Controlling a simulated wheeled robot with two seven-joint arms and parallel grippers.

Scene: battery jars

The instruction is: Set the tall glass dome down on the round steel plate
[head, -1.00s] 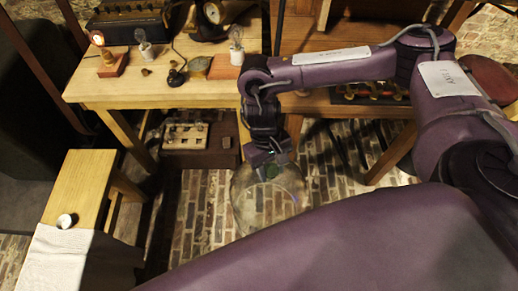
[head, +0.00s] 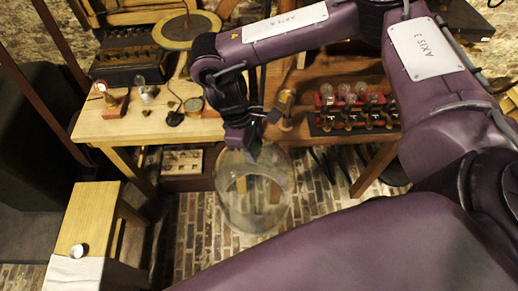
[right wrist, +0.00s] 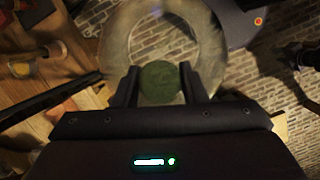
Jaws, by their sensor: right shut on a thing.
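The tall glass dome (head: 240,212) is clear and hangs over the brick floor in front of the wooden table, touching nothing below it. My right gripper (head: 251,150) is shut at its top. In the right wrist view the fingers close on both sides of a round green knob (right wrist: 160,82), with the glass (right wrist: 212,50) spreading out beyond. A round grey disc with a brassy rim (head: 187,30) and an upright rod stands at the back of the table. I cannot tell whether it is the steel plate. My left gripper is not in view.
The wooden table (head: 120,130) holds small lamps and instruments. A rack of glass bulbs (head: 355,108) stands right of the gripper. A box (head: 185,165) sits under the table, and a small wooden bench (head: 88,212) stands at left. Brick floor (head: 205,245) lies below the dome.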

